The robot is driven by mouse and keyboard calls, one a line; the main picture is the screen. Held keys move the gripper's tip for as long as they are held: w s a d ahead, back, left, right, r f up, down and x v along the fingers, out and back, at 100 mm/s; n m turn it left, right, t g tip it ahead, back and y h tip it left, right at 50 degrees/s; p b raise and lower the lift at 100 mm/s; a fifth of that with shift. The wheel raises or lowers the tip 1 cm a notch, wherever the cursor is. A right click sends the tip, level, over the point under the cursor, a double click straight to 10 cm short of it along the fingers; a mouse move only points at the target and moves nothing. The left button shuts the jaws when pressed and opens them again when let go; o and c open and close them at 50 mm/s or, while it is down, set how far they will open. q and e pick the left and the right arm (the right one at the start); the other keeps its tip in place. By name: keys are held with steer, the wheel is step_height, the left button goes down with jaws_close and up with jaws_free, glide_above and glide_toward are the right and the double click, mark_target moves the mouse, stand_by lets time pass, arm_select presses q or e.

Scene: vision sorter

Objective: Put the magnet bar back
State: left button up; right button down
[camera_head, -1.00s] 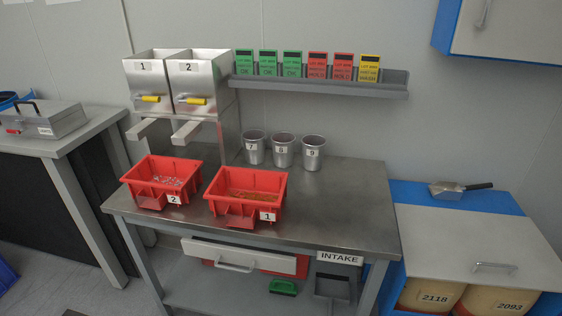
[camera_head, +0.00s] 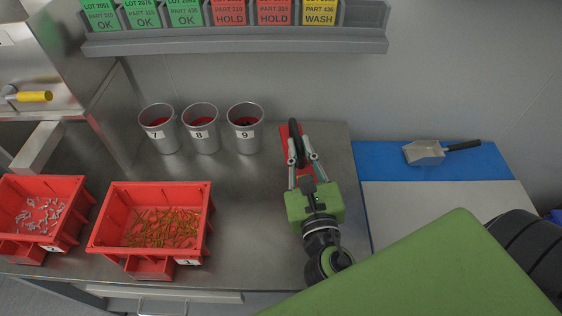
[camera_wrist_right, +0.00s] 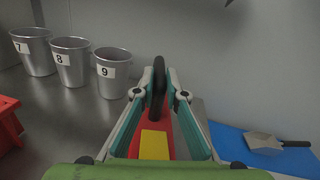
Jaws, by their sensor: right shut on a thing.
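The magnet bar (camera_head: 284,143) is red with a black handle, above or on the right end of the steel table; I cannot tell whether it touches the top. In the right wrist view the bar shows a yellow patch (camera_wrist_right: 154,145) between the fingers. My right gripper (camera_head: 302,160) is shut on the bar's upright black handle, which also shows in the wrist view (camera_wrist_right: 158,88). The gripper and fingers hide part of the bar. My left gripper is not in view.
Metal cups 7 (camera_head: 160,130), 8 (camera_head: 201,128) and 9 (camera_head: 246,129) stand left of the bar. Red bins (camera_head: 112,218) (camera_head: 72,185) hold small parts. A grey card shelf (camera_head: 235,43) is on the wall. A scoop (camera_head: 425,152) lies at right. Table between bin 1 and my gripper is clear.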

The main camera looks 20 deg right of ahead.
mark_target(293, 129)
steer(key=w, duration=0.1)
steer(key=w+r+m+h, duration=0.1)
steer(key=w, duration=0.1)
steer(key=w+r+h, duration=0.1)
steer(key=shift+w+d+m+g, duration=0.2)
steer(key=shift+d+m+g, duration=0.05)
steer(key=shift+m+g, duration=0.05)
steer(key=shift+w+r+m+h, duration=0.15)
steer(key=shift+w+m+h, duration=0.15)
steer(key=shift+w+h, duration=0.3)
step_height(293, 129, down, 5)
steer(key=shift+w+f+b, duration=0.15)
steer(key=shift+b, duration=0.4)
steer(key=shift+f, duration=0.6)
step_height(293, 129, down, 3)
steer(key=shift+f+b, duration=0.15)
steer(key=shift+b, duration=0.35)
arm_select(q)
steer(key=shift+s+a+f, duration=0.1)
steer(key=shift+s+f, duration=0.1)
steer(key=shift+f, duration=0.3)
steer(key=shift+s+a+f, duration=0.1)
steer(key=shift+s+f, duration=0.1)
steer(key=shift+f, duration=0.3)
